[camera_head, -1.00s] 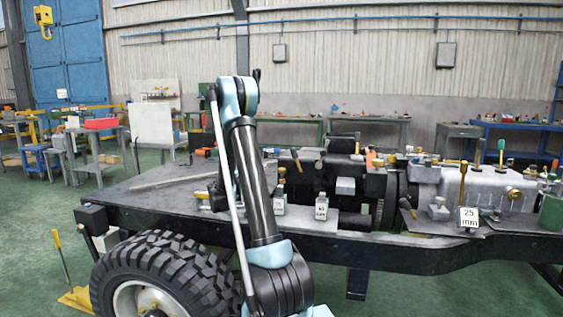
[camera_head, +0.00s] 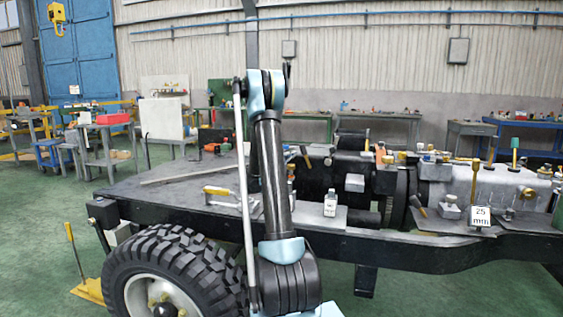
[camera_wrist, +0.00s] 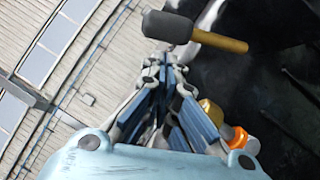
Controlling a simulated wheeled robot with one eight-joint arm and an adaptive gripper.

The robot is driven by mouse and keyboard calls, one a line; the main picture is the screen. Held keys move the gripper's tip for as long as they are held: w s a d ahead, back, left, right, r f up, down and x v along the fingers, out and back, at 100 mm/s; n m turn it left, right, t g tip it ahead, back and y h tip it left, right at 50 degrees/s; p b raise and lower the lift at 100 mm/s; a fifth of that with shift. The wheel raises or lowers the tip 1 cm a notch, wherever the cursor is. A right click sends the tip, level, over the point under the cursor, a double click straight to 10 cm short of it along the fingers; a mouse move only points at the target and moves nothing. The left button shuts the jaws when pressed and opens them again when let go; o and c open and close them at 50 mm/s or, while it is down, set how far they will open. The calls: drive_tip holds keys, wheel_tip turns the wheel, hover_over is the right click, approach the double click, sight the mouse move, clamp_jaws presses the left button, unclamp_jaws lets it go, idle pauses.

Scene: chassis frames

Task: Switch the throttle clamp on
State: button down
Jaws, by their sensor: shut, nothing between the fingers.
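My gripper (camera_wrist: 164,66) shows in the wrist view with its blue-padded fingers together and nothing between them. In the head view it is hidden behind my arm. A clamp with a yellow handle (camera_head: 217,191) lies on the grey deck left of my arm in the head view; I cannot tell whether it is the throttle clamp. No label names the throttle clamp. In the wrist view a mallet with a dark head and yellow handle (camera_wrist: 222,41) appears past the fingertips. An orange-and-white part (camera_wrist: 238,138) shows right of the fingers.
The chassis (camera_head: 420,255) spans the foreground, with a large tyre (camera_head: 170,275) at left. The left deck is mostly bare.

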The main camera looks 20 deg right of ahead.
drive_tip(key=shift+s+d+r, duration=0.2)
drive_tip(key=shift+d+r, duration=0.05)
drive_tip(key=shift+d, duration=0.25)
